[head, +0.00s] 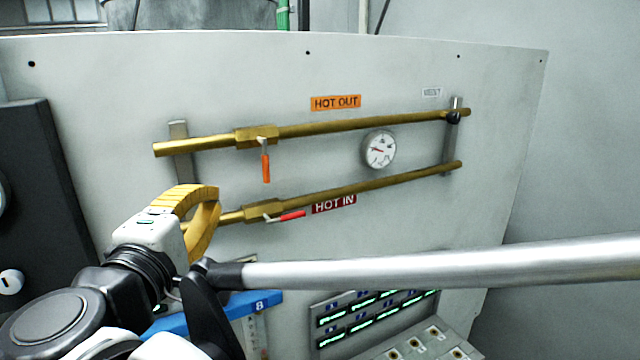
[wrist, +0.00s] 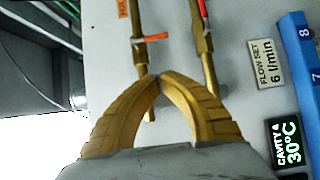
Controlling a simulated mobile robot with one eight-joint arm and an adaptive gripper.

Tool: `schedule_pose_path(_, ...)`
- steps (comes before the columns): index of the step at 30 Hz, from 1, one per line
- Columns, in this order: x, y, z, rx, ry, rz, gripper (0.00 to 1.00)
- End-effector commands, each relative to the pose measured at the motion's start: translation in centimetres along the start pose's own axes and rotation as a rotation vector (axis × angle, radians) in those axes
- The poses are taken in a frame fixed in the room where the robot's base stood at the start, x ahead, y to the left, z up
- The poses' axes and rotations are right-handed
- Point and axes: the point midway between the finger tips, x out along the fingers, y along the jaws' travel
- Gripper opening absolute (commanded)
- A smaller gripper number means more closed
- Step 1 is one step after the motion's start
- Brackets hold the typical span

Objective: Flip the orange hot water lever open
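The orange lever (head: 266,168) hangs down from the valve on the upper brass pipe (head: 340,126), crosswise to the pipe, below and left of the orange HOT OUT label (head: 335,102). In the wrist view the orange lever (wrist: 150,38) points sideways from the left pipe (wrist: 138,50). My gripper (head: 216,198) has yellow curved fingers, left of and below the lever and apart from it. In the wrist view its fingertips (wrist: 159,79) meet with nothing seen between them, overlapping the view of the pipe's near end.
The lower brass pipe (head: 390,181) carries a red lever (head: 292,215) lying roughly along it, beside the HOT IN label (head: 334,204). A round gauge (head: 379,149) sits between the pipes. A blue numbered strip (head: 255,304) and display panel (head: 372,312) stand below.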

Motion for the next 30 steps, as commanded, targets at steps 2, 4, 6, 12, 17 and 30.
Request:
schedule_pose_path(2,1.5,0.2,0.2,0.000,-0.004,0.000,0.00)
schedule_pose_path(4,3.0,0.2,0.1,0.000,-0.005,0.000,0.00)
schedule_pose_path(6,4.6,0.2,0.1,0.000,-0.005,0.000,0.00)
schedule_pose_path(12,8.8,0.2,0.2,0.000,-0.004,-0.001,0.00)
schedule_pose_path(17,10.4,0.2,2.0,0.000,-0.004,-0.001,0.00)
schedule_pose_path(30,11.3,0.0,2.9,0.000,-0.001,-0.001,0.00)
